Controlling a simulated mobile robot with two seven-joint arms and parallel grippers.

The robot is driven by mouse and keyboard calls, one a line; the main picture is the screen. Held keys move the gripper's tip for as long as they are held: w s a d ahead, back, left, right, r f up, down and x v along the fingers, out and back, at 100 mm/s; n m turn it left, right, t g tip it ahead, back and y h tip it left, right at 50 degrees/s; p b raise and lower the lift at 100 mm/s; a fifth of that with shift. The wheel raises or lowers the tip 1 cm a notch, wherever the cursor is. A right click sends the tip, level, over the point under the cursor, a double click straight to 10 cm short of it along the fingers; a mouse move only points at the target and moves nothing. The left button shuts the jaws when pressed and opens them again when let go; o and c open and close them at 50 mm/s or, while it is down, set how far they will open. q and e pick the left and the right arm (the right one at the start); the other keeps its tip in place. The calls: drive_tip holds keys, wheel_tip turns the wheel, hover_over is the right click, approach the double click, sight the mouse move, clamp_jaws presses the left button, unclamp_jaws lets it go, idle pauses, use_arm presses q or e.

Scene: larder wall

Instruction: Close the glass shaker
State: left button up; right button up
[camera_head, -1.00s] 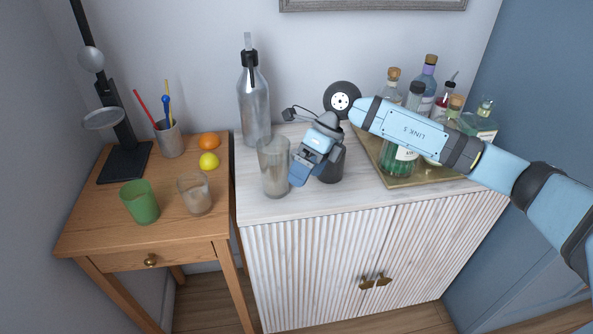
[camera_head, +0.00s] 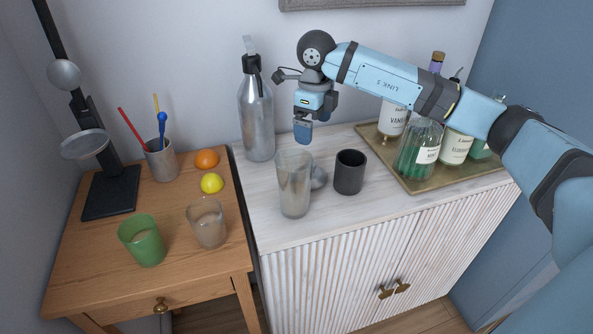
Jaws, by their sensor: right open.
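The glass shaker (camera_head: 294,190) is a tall, clear tumbler standing upright on the white cabinet top, with its wide mouth uncovered. A small grey metallic piece (camera_head: 319,178) sits close behind its right side, partly hidden by the glass; I cannot tell for sure that it is a lid. A dark grey cup (camera_head: 349,173) stands upright to the right. My right gripper (camera_head: 303,135) is open, pointing down, and shows above and behind the shaker's mouth, apart from it. No object shows between its fingers. My left gripper is out of view.
A silver siphon bottle (camera_head: 257,115) stands behind the shaker, to the left of my gripper. A gold tray (camera_head: 425,182) with several bottles stands at the right. The wooden side table (camera_head: 185,254) holds a green glass (camera_head: 142,240), a clear glass (camera_head: 207,224) and fruit.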

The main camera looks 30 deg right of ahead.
drive_tip(key=shift+w+a, duration=0.1)
drive_tip(key=shift+f, duration=0.1)
idle(0.3)
wheel_tip(320, 180, down, 8)
drive_tip(key=shift+f, duration=0.1)
idle(0.4)
wheel_tip(320, 180, down, 5)
drive_tip(key=shift+f, duration=0.2)
idle(0.3)
drive_tip(key=c, duration=0.8)
